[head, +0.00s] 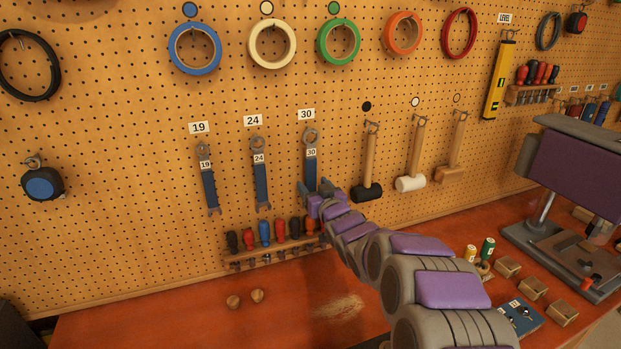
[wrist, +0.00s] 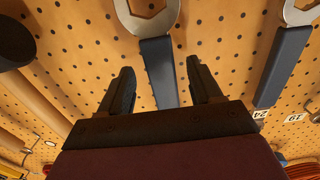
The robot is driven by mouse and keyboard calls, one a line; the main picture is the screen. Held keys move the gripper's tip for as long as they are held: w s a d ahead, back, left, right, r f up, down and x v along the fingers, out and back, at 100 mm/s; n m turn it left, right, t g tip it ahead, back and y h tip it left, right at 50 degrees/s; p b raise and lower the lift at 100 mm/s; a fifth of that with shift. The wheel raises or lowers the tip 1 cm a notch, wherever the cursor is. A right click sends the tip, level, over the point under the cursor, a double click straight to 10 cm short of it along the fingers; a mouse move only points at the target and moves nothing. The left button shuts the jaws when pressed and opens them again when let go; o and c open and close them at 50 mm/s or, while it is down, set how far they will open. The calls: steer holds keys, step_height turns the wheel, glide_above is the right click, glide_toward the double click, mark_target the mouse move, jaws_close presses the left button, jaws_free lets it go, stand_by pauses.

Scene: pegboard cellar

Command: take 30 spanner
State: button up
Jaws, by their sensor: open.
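The 30 spanner (head: 311,168) hangs on the pegboard under its 30 sign (head: 306,114), ring end up, with a dark blue handle. My gripper (head: 314,187) is at its lower end, and the arm hides the spanner's bottom there. In the wrist view my gripper (wrist: 160,78) is open, with one finger on each side of the spanner's dark handle (wrist: 158,68). The fingers look apart from the handle. The wrist view seems turned over, with a metal jaw at its top edge. I cannot tell how far the fingertips are from the board.
The 24 spanner (head: 261,180) and 19 spanner (head: 208,185) hang to the left; the 24 also shows in the wrist view (wrist: 282,62). A black-headed mallet (head: 370,165) hangs close on the right. A screwdriver rack (head: 275,257) is just below.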

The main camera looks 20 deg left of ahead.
steer(key=shift+x, duration=1.4)
steer(key=shift+s, duration=0.1)
jaws_close()
